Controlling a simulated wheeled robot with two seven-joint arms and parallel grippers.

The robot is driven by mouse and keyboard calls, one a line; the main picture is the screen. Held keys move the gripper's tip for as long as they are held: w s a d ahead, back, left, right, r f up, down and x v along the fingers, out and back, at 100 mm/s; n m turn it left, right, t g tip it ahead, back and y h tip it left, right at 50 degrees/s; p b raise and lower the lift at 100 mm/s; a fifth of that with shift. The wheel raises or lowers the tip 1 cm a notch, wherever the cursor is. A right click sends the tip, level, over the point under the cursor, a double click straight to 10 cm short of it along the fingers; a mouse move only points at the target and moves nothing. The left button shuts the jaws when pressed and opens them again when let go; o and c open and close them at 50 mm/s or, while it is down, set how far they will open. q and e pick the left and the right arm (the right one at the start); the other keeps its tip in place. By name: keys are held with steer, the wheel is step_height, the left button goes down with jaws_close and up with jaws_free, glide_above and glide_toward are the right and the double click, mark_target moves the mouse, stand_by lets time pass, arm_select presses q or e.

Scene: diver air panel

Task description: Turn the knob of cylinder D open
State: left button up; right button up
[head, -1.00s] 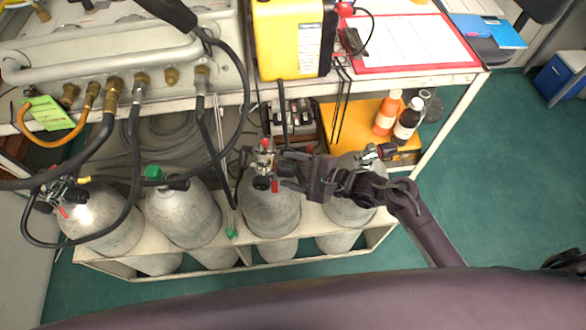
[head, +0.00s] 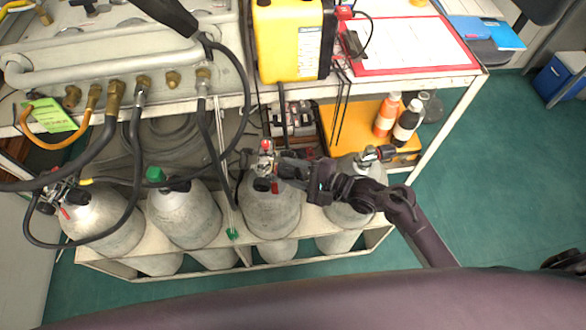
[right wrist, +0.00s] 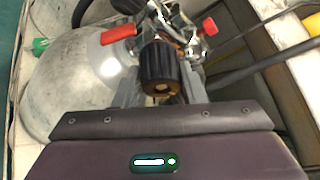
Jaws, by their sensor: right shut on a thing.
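Grey cylinders stand in a row in a low rack; I cannot read a letter on any. My right gripper (head: 275,168) is at the valve on top of the third cylinder from the left (head: 270,212). In the right wrist view its fingers (right wrist: 160,88) are on both sides of a ribbed black knob (right wrist: 160,64), shut on it. The metal valve body (right wrist: 178,28) is behind the knob, with a red piece on each side. The fourth cylinder (head: 346,214) is partly behind my right arm. My left gripper is not in view.
A pale rack (head: 120,270) holds the cylinders under a bench with brass fittings and hanging black hoses (head: 247,85). A yellow case (head: 287,45) stands on the bench. Bottles (head: 386,116) stand on the lower shelf.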

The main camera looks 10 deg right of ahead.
steer(key=shift+n+t+y, duration=0.3)
steer(key=shift+n+t, duration=0.2)
steer(key=shift+n, duration=0.3)
steer(key=shift+n+t+y, duration=0.3)
steer(key=shift+n+t, duration=0.2)
steer(key=shift+n, duration=0.7)
steer(key=o, duration=1)
steer(key=shift+d, duration=0.1)
steer(key=v, duration=0.7)
steer(key=shift+s+d, duration=0.25)
